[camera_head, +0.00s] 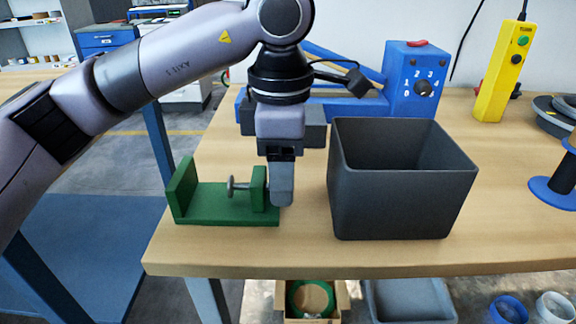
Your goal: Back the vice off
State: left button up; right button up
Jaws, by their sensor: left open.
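A green vice (215,205) sits near the front left corner of the wooden table. It has a tall upright plate at its left end and a smaller green block toward its right end. A grey screw handle with a round end juts left from that block, and a wide gap lies between it and the left plate. My left gripper (281,195) points down right beside the vice's right end. Its fingers overlap in this view, and I cannot tell whether they touch the vice. No held thing shows. My right gripper is out of view.
A dark grey open bin (395,195) stands close to the right of my left gripper. A blue machine with a dial (415,82) stands behind, and a yellow control box (500,75) at the back right. A blue spool (555,188) is at the right edge.

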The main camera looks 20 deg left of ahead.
pick_arm(q)
jog(key=shift+r, duration=0.1)
jog(key=shift+g, duration=0.3)
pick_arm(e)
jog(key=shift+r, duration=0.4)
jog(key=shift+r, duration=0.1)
pick_arm(q)
jog(key=g+p, duration=0.1)
jog(key=p, duration=0.1)
jog(key=g+h+p, duration=0.1)
jog(key=p, duration=0.2)
jog(key=shift+w+a+g, duration=0.1)
jog(key=shift+w+g, duration=0.3)
jog(key=shift+f+g, duration=0.25)
jog(key=shift+g, duration=0.05)
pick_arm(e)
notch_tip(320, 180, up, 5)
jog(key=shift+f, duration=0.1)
